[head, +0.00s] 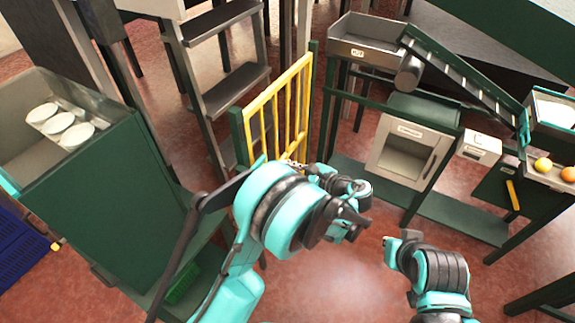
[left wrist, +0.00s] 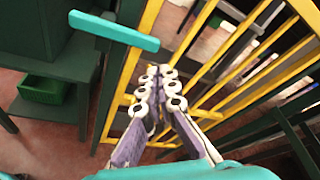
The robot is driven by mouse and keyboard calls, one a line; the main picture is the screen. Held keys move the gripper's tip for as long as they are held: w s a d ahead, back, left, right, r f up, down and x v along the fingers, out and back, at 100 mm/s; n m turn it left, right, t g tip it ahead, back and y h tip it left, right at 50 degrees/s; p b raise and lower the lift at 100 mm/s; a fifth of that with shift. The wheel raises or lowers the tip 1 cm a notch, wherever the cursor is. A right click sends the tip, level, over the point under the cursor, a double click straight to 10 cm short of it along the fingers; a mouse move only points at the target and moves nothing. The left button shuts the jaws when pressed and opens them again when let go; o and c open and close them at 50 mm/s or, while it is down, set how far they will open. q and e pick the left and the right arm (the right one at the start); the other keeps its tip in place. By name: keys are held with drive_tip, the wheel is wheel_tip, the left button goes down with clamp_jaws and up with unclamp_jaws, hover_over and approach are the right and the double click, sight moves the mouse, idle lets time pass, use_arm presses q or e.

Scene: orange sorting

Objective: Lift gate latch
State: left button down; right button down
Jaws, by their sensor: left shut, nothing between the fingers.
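The yellow barred gate (head: 279,103) stands at the centre of the head view, and its bars also fill the middle and right of the left wrist view (left wrist: 203,30). A teal bar (left wrist: 115,30), which may be the latch, crosses the upper left of the wrist view, beside the gate's edge. My left gripper (head: 291,163) is by the gate's lower edge, largely hidden by my wrist. In the wrist view its fingers (left wrist: 158,73) are shut and empty, below and right of the teal bar, with no clear contact. My right arm is at lower right; its fingers cannot be made out.
A green bin (head: 95,170) with white round things stands left. Dark steps (head: 232,88) rise behind the gate. A bench with a grey box (head: 408,150), a conveyor (head: 465,80) and oranges (head: 543,165) stands right. A green crate (left wrist: 42,88) sits on a low shelf.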

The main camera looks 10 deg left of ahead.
sight(265, 156)
use_arm(q)
drive_tip(key=a+b, duration=0.1)
drive_tip(key=a, duration=0.1)
drive_tip(key=w+a+b, duration=0.1)
drive_tip(key=a, duration=0.1)
drive_tip(key=w+a+b, duration=0.1)
drive_tip(key=a, duration=0.1)
drive_tip(key=shift+w+a+r, duration=0.1)
drive_tip(key=shift+a+r, duration=0.1)
drive_tip(key=shift+a, duration=0.05)
drive_tip(key=shift+s+a+r, duration=0.35)
idle(0.6)
